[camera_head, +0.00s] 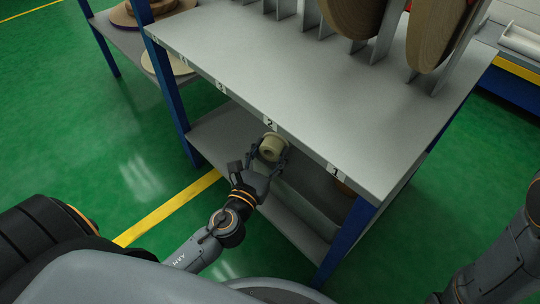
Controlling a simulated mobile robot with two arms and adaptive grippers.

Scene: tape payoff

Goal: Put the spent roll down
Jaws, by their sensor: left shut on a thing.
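The spent roll (271,149) is a small pale beige spool with a hole in its face. My left gripper (269,156) is shut on it, at the front of the shelving unit, just below the top shelf edge near the label 2. The roll is in front of the opening over the lower shelf (222,130). I cannot tell whether it touches the lower shelf. My right arm shows at the right edge, but its gripper is not in view.
The grey top shelf (270,70) has numbered labels on its front edge and large tape rolls (352,14) between upright dividers at the back. Blue posts (347,240) frame the unit. A side shelf with more rolls (165,62) stands upper left. Green floor at left is clear.

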